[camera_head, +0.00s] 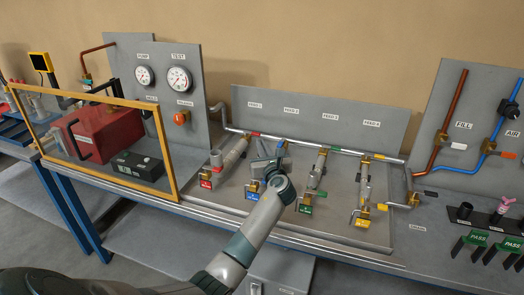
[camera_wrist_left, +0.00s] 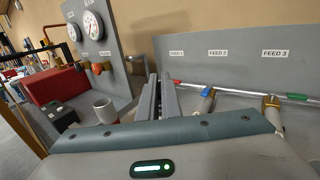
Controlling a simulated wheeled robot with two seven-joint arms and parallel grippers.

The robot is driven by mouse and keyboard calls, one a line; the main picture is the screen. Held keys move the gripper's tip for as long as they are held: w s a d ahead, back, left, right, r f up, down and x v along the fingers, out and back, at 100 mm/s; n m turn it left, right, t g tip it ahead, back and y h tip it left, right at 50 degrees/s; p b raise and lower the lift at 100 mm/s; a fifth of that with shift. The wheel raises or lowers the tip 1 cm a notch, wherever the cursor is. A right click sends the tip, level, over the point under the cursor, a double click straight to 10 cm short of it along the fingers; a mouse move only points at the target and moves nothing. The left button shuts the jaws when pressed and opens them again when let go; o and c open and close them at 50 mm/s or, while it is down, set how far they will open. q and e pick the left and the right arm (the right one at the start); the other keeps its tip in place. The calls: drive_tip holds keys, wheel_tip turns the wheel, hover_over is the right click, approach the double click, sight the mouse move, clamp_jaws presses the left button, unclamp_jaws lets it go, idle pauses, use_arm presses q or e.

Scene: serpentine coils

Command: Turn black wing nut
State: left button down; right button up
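I cannot clearly make out a black wing nut. A dark handle (camera_head: 511,109) sits on the blue pipe of the right panel, and its shape is too small to tell. Two black knobs (camera_head: 464,211) stand at the bench's right end. My left gripper (camera_head: 270,155) is over the middle of the bench, beside the blue-tagged feed branch (camera_head: 256,188), far to the left of those black parts. Its fingers (camera_wrist_left: 160,98) look close together in the left wrist view, with nothing visible held. My right gripper is not in view.
A red box (camera_head: 103,136) and a black box (camera_head: 138,164) stand behind a yellow frame (camera_head: 172,170) at the left. Several feed branches rise towards a horizontal pipe (camera_head: 300,143). Green PASS tags (camera_head: 477,239) stand at the front right. The bench strip between is fairly clear.

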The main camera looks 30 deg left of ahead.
use_arm(q)
drive_tip(key=shift+w+d+f+n+g+y+b, duration=0.1)
drive_tip(key=shift+f+n+g+y+b, duration=0.15)
drive_tip(key=shift+n+g+y+b, duration=0.2)
drive_tip(key=n+g+y+b, duration=0.1)
drive_tip(key=n+g+b, duration=0.1)
drive_tip(key=g+b, duration=0.1)
drive_tip(key=n+g+y+b, duration=0.1)
drive_tip(key=n+g+b, duration=0.2)
drive_tip(key=g+b, duration=0.1)
drive_tip(key=n+g+y+b, duration=0.2)
drive_tip(key=g+b, duration=0.2)
drive_tip(key=shift+f+n, duration=0.1)
drive_tip(key=shift+n, duration=0.15)
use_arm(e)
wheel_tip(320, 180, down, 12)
use_arm(q)
drive_tip(key=shift+n+g+b, duration=0.5)
drive_tip(key=shift+g+b, duration=0.25)
drive_tip(key=shift+b, duration=0.35)
drive_tip(key=shift+s, duration=0.2)
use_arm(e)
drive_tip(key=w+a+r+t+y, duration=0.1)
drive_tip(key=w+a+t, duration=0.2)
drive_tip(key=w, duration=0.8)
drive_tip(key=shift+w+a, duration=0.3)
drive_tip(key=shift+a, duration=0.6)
